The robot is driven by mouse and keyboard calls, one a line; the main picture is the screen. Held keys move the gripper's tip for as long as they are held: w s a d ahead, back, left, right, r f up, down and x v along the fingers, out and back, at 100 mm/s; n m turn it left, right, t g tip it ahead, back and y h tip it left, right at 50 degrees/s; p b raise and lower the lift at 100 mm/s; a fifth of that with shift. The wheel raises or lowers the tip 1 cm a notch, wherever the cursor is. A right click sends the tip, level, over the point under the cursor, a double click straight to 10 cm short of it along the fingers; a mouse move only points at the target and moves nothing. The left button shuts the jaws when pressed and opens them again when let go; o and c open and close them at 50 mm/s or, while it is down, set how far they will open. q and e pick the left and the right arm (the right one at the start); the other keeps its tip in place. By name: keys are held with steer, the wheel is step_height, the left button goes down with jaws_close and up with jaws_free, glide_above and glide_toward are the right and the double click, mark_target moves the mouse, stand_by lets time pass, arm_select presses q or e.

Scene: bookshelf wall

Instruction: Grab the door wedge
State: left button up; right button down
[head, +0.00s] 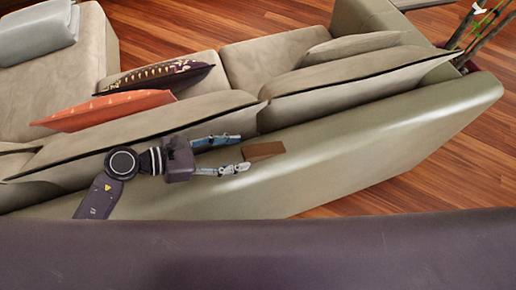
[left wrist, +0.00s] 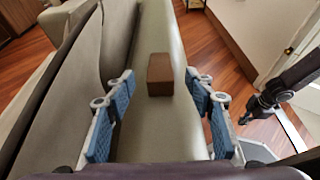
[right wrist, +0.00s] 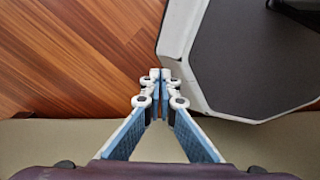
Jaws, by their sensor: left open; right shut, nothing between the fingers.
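The door wedge is a small brown block (head: 263,151) lying on top of the sofa's back (head: 330,160). It also shows in the left wrist view (left wrist: 160,74), ahead of the fingers and roughly centred between them. My left gripper (head: 242,153) is open, with its fingertips just short of the block and nothing between them. The left wrist view shows its blue-padded fingers (left wrist: 165,90) spread on both sides. My right gripper (right wrist: 160,78) is shut and empty. It shows only in the right wrist view, above the wooden floor and a beige surface.
The sofa seat side holds an orange cushion (head: 105,109), a dark patterned cushion (head: 155,76) and beige back cushions (head: 350,85). A plant (head: 485,30) stands at the far right end. Wooden floor (head: 440,175) is clear to the right of the sofa.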

mark_target(250, 151)
arm_select(q)
steer(key=p+x, duration=0.1)
steer(key=x, duration=0.3)
steer(key=shift+d+p, duration=0.1)
steer(key=shift+p, duration=0.25)
steer(key=shift+w+d+f, duration=0.1)
steer(key=shift+d+f, duration=0.15)
steer(key=shift+d, duration=0.05)
steer(key=c, duration=1.2)
steer(key=shift+c, duration=0.4)
arm_select(e)
steer(key=shift+w+r, duration=0.25)
steer(key=shift+r, duration=0.25)
steer(key=shift+w+r, duration=0.25)
steer(key=shift+r, duration=0.25)
